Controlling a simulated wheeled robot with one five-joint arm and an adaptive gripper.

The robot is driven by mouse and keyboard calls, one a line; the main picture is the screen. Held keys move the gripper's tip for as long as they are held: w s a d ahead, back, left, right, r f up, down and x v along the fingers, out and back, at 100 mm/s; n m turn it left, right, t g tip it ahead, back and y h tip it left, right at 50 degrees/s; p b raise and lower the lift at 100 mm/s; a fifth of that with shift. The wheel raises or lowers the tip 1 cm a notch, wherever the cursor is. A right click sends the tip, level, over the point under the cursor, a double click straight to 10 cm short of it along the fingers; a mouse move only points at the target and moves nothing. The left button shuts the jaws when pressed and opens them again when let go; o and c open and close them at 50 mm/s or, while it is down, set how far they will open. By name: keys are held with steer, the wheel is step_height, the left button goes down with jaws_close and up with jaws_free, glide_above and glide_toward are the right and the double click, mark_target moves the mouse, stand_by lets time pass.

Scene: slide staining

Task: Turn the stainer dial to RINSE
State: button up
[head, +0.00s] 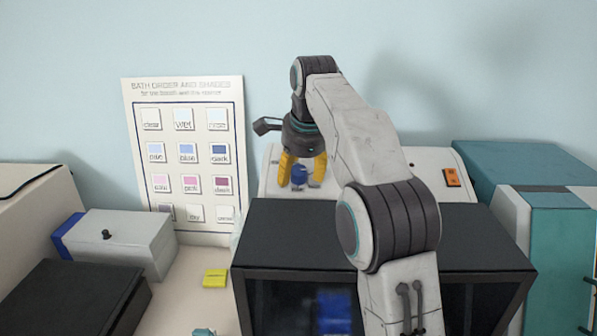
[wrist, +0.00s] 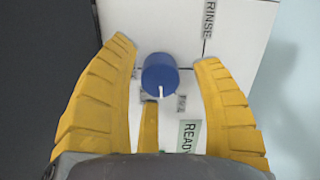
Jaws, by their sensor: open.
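The stainer dial (wrist: 160,75) is a blue round knob on a white panel. Its white pointer line faces toward the bottom of the wrist view, roughly toward the READY label (wrist: 187,135). The RINSE label (wrist: 208,20) is at the upper right of the dial in that view. My gripper (wrist: 165,56) is open, with yellow fingers to the left and right of the dial and visible gaps on both sides. A third yellow piece (wrist: 149,127) shows just below the dial. In the head view, my gripper (head: 301,182) points down over the blue dial (head: 299,175) on the white stainer (head: 275,180).
An orange switch (head: 452,177) is on the stainer's right. A grey box (head: 125,240) and a yellow block (head: 215,278) are at left.

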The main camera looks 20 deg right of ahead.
steer(key=shift+w+f, duration=0.1)
steer(key=shift+f, duration=0.2)
steer(key=shift+c, duration=0.2)
jaws_close()
stand_by(0.4)
steer(key=shift+n, duration=0.5)
steer(key=c, duration=1.2)
jaws_free()
steer(key=n, duration=0.3)
steer(key=shift+f+n+g, duration=0.1)
steer(key=shift+n+g, duration=0.2)
steer(key=shift+o, duration=0.2)
steer(key=shift+f+n+g, duration=0.1)
steer(key=shift+n+g, duration=0.2)
steer(key=shift+n, duration=1.9)
